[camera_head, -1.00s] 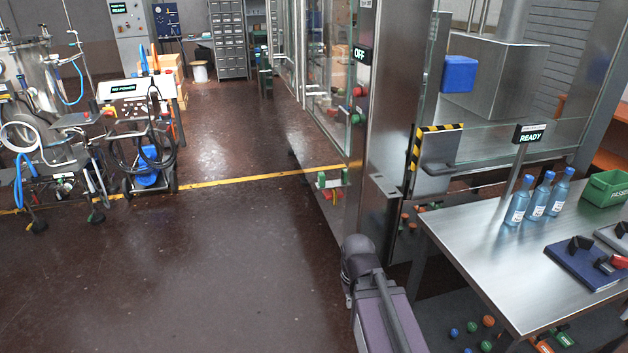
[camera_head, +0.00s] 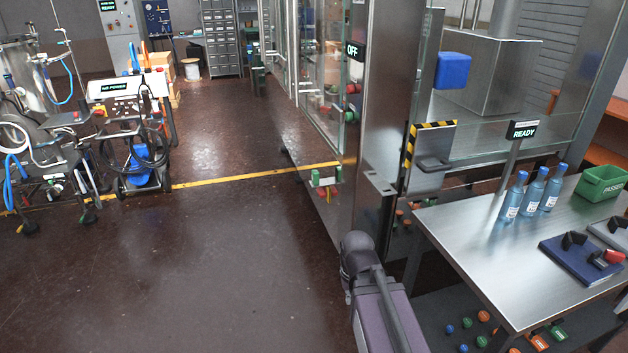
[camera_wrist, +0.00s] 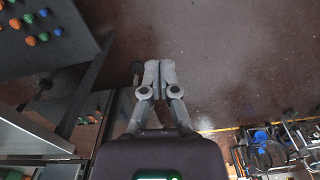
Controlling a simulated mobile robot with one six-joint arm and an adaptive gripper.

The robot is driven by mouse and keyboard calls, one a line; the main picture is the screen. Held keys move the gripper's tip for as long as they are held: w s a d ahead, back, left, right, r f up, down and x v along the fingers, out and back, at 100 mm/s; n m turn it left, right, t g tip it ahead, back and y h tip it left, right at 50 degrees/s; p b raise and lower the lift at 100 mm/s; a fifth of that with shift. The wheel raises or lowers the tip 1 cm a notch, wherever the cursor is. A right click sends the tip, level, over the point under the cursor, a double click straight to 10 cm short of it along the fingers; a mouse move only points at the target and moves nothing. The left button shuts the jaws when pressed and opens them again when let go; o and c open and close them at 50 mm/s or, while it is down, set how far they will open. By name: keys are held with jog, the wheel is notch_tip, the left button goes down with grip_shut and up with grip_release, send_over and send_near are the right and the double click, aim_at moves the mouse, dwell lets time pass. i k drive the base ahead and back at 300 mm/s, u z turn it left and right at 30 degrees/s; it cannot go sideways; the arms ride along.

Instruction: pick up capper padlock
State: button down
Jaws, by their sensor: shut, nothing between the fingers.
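I cannot single out a capper padlock for certain. In the head view, a small red and yellow item (camera_head: 329,194) hangs low on the glass-walled machine, below a green and white fitting (camera_head: 318,178); it is too small to tell whether it is a padlock. A red and black item (camera_head: 607,258) lies by the blue folder on the steel table. My gripper (camera_wrist: 159,66) shows in the wrist view with its fingers together, empty, over the dark floor. It is out of the head view, where only part of my arm shows at the bottom.
The steel table (camera_head: 462,237) stands at the right with blue bottles (camera_head: 531,194), a green bin (camera_head: 603,184) and a blue folder (camera_head: 570,262). A wheeled cart (camera_head: 130,125) stands at the left. The brown floor (camera_head: 210,260) between is clear. Coloured knobs lie on the lower shelf.

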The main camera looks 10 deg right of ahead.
aim_at(315, 174)
jog(key=k, duration=1.35)
jog(key=u, duration=0.25)
jog(key=i, duration=0.5)
jog(key=u, duration=0.55)
jog(key=i, duration=0.8)
jog(key=u, duration=0.2)
jog(key=i, duration=1.6)
jog(key=z, duration=0.4)
